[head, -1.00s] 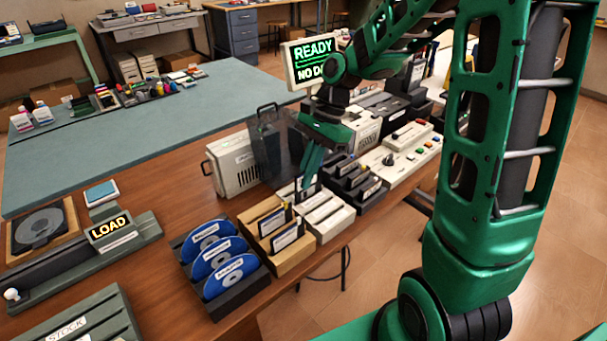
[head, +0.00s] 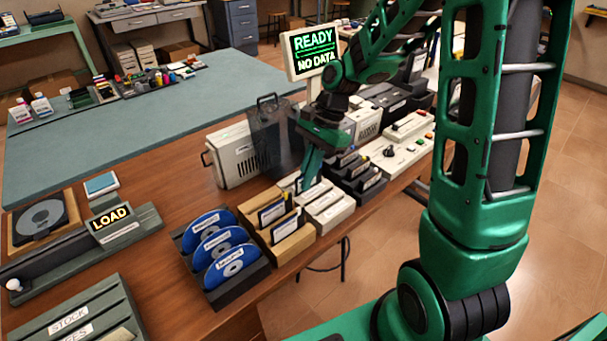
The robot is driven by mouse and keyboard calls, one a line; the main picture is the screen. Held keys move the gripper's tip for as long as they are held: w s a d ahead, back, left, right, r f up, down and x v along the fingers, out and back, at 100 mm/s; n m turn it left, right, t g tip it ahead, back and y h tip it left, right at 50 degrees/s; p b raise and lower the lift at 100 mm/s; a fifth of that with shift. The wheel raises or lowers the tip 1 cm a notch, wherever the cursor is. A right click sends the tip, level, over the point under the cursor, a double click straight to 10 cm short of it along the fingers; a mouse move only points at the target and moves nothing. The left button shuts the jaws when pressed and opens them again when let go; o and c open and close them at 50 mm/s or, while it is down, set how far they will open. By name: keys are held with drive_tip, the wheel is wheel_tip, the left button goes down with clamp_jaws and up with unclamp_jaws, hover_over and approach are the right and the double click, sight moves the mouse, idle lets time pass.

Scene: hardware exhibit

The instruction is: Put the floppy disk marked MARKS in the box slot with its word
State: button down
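My gripper (head: 311,180) points down over the back slot of the cream slotted box (head: 328,213). Its fingers are seen edge-on, so I cannot tell whether they are open or shut. A dark floppy-like edge (head: 298,187) shows beside the fingertips at that box; whether it is held is unclear. A tan wooden box (head: 293,249) left of the cream box has dark floppy disks with pale labels (head: 271,212) standing in it. A black slotted box (head: 372,192) on the right also has pale labels. The label words are too small to read, so I cannot pick out MARKS.
A dark rack (head: 240,288) of blue discs stands left of the wooden box. A control panel (head: 400,150) lies right. A screen (head: 314,52) reads READY, NO DATA.

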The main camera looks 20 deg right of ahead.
idle(0.3)
drive_tip(key=c, duration=1.9)
unclamp_jaws()
drive_tip(key=shift+c, duration=0.2)
drive_tip(key=shift+r, duration=4.05)
drive_tip(key=s+d+n+h, duration=0.2)
drive_tip(key=s+d+n, duration=0.2)
drive_tip(key=s+d, duration=0.4)
drive_tip(key=s+d+n+t+h, duration=0.1)
drive_tip(key=s+d+n, duration=0.3)
drive_tip(key=s+d, duration=0.5)
drive_tip(key=s+h, duration=0.1)
drive_tip(key=s, duration=0.5)
drive_tip(key=shift+r, duration=0.4)
